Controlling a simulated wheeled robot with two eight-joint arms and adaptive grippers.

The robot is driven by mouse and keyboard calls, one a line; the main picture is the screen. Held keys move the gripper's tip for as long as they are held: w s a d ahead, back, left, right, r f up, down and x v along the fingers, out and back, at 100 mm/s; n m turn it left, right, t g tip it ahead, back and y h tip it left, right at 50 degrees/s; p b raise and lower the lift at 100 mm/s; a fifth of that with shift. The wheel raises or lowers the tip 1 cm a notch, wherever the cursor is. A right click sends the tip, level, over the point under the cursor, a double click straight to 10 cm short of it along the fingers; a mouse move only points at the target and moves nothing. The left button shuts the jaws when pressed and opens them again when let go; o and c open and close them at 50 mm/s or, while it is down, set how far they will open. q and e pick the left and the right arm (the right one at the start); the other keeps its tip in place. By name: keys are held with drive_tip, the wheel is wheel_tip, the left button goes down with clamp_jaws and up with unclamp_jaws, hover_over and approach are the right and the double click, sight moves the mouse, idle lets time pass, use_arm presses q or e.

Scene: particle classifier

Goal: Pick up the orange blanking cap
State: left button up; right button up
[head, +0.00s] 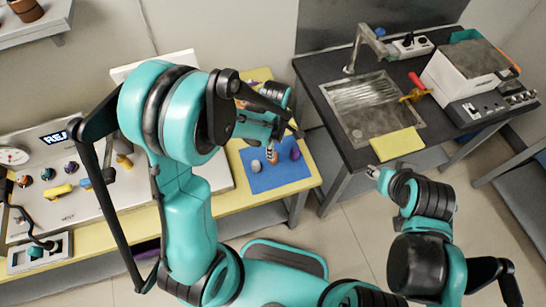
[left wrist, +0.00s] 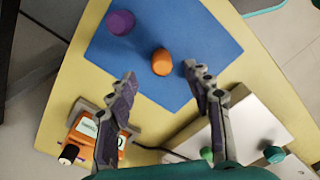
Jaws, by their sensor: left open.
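The orange blanking cap (left wrist: 164,62) is a small round piece standing on a blue mat (left wrist: 205,48) in the left wrist view. In the head view it is hard to make out, partly hidden by my arm. My left gripper (left wrist: 160,73) is open and empty, its fingers spread to either side below the cap in the picture. The cap lies just beyond the fingertips, with no contact visible. A purple cap (left wrist: 120,22) stands on the mat to the upper left. My right gripper (head: 373,173) is away near the sink bench, its opening too small to judge.
The mat lies on a yellow table (left wrist: 65,85). An orange meter (left wrist: 88,133) and a white panel with green knobs (left wrist: 245,125) lie near the fingers. A dark bench with a sink (head: 372,105) stands to the right. A control panel (head: 95,205) stands left.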

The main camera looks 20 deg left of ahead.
use_arm(q)
drive_tip(key=f, duration=0.2)
drive_tip(key=f+b, duration=0.1)
drive_tip(key=f, duration=0.1)
drive_tip(key=f+b, duration=0.1)
drive_tip(key=f, duration=0.1)
drive_tip(key=shift+a+f, duration=0.2)
drive_tip(key=shift+a, duration=0.05)
drive_tip(key=c, duration=1)
